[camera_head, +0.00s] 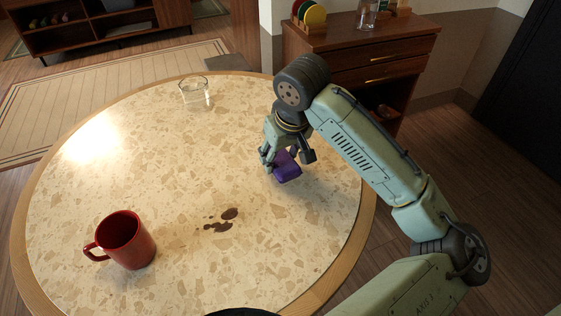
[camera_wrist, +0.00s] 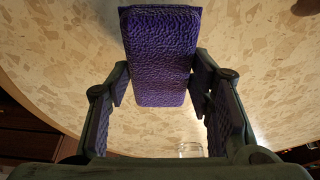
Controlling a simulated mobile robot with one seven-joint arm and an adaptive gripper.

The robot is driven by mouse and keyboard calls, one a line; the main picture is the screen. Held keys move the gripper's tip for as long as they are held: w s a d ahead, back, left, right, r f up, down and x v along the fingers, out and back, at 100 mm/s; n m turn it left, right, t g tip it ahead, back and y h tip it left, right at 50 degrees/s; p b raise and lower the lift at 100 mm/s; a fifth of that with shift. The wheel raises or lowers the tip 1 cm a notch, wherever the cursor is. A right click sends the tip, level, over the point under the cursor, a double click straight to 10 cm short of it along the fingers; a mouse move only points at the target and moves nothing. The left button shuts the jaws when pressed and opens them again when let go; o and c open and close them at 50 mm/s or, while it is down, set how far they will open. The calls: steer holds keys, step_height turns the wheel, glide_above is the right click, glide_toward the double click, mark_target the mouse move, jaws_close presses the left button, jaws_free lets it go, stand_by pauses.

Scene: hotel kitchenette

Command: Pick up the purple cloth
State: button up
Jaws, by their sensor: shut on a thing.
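The purple cloth (camera_head: 286,167) is a small folded pad at the right part of the round table. My gripper (camera_head: 285,158) is shut on it, with fingers on either side. In the head view the cloth appears slightly above the tabletop, with a shadow near it; the exact gap is hard to tell. In the wrist view the cloth (camera_wrist: 160,55) is a textured purple block between and beyond the two fingers (camera_wrist: 160,100). The finger contact is partly hidden in both views.
The round speckled table (camera_head: 150,170) has a wooden rim. A red mug (camera_head: 126,241) stands at the front left, and a dark brown spill (camera_head: 222,221) lies right of it. A clear glass (camera_head: 195,93) stands at the back. A wooden cabinet (camera_head: 350,50) is behind the table.

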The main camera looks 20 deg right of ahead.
steer(key=s+a+b, duration=0.1)
steer(key=s+a, duration=0.2)
steer(key=s, duration=0.1)
steer(key=s+a+r+b, duration=0.1)
steer(key=s+a, duration=0.2)
steer(key=s, duration=0.1)
steer(key=s+a+r+b, duration=0.1)
steer(key=s+a, duration=0.1)
steer(key=s, duration=0.2)
steer(key=shift+s+a, duration=0.1)
steer(key=shift+a, duration=0.3)
steer(key=shift+s+a+r+b, duration=0.2)
steer(key=shift+s+a+b, duration=0.05)
steer(key=shift+s+b, duration=0.15)
steer(key=o, duration=0.6)
steer(key=c, duration=0.5)
